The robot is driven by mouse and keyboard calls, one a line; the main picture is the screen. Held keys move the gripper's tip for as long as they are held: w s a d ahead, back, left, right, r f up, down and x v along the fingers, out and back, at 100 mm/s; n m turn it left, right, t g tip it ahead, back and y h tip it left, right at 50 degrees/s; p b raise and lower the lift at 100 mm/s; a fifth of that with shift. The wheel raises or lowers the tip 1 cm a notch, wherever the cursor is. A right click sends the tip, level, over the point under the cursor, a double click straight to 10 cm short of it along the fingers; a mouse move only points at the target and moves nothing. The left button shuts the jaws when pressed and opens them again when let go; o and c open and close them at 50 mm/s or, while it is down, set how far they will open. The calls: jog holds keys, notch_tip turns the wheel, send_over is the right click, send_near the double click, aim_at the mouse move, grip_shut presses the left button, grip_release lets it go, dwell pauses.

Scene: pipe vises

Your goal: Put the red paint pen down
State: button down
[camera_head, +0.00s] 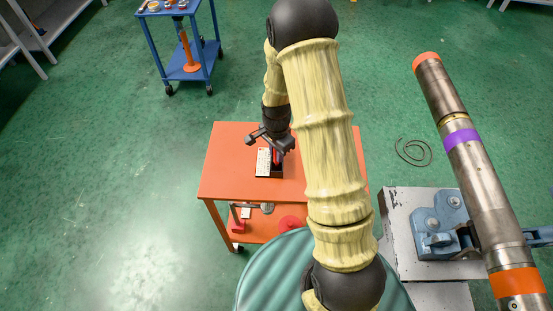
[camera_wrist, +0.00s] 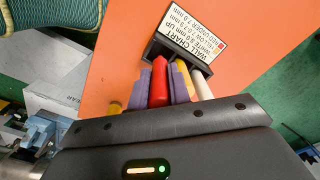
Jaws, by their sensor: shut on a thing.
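My gripper (camera_wrist: 161,88) is shut on the red paint pen (camera_wrist: 160,78), with a purple finger on each side of it. The pen's far end is at the black pen holder (camera_wrist: 152,48); I cannot tell whether it is seated in a slot or just above it. A yellow pen (camera_wrist: 182,76) and a white pen (camera_wrist: 201,84) stand in the holder to the right of the red one. In the head view my gripper (camera_head: 273,143) is over the orange cart top (camera_head: 228,165), and a bit of red shows under it.
A white wall chart card (camera_wrist: 192,35) is beside the holder. A grey vise bench (camera_head: 405,225) with a blue vise (camera_head: 437,238) and a banded steel pipe (camera_head: 480,190) stands right of the cart. A blue cart (camera_head: 184,65) stands at the back. The cart top's left side is clear.

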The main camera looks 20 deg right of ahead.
jog(key=shift+f+p, duration=0.3)
jog(key=shift+f, duration=1.7)
jog(key=shift+f, duration=0.1)
jog(key=c, duration=1.3)
grip_release()
notch_tip(320, 180, up, 12)
jog(key=shift+r+b, duration=0.15)
jog(key=shift+b, duration=0.75)
